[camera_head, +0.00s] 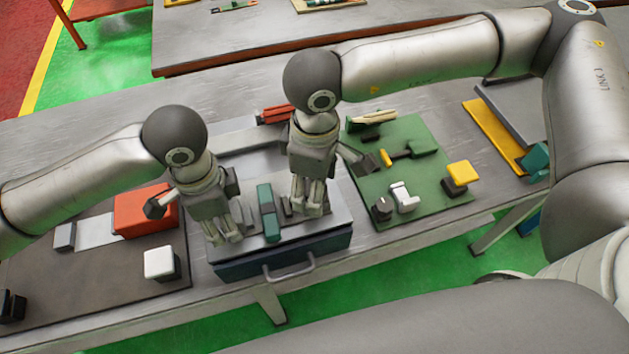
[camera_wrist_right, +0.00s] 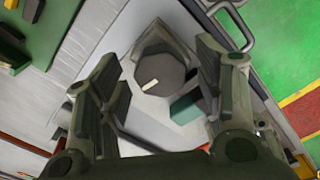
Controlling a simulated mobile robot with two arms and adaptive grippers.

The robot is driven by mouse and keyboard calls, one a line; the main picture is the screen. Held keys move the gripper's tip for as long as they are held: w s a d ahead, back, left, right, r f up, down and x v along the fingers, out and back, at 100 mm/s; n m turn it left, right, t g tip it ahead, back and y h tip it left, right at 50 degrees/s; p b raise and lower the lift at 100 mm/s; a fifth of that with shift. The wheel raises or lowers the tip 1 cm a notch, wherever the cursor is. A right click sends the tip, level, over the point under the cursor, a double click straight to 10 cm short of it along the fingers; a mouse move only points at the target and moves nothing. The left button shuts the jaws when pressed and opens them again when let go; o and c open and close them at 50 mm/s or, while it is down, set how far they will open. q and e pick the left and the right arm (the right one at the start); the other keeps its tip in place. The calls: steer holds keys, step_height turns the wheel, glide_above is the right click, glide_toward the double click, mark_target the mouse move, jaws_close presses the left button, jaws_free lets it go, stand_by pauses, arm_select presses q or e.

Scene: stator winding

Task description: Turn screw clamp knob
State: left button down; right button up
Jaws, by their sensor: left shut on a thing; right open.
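A dark grey round knob (camera_wrist_right: 160,74) with a white mark on top shows in the right wrist view. My right gripper (camera_wrist_right: 165,88) is open, with one finger on each side of the knob and gaps visible. In the head view my right gripper (camera_head: 307,208) points down over the right part of the grey plate (camera_head: 290,229), and its arm hides the knob. My left gripper (camera_head: 226,236) points down at the plate's left part. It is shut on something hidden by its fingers. A teal upright part (camera_head: 268,212) stands between the two grippers.
The plate tops a dark box (camera_head: 285,260) with a front handle (camera_head: 290,272). A green mat (camera_head: 425,160) with several small parts lies to the right. An orange box (camera_head: 145,210) and a white-topped block (camera_head: 160,262) stand on a dark mat to the left.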

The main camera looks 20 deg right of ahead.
steer(key=c, duration=1)
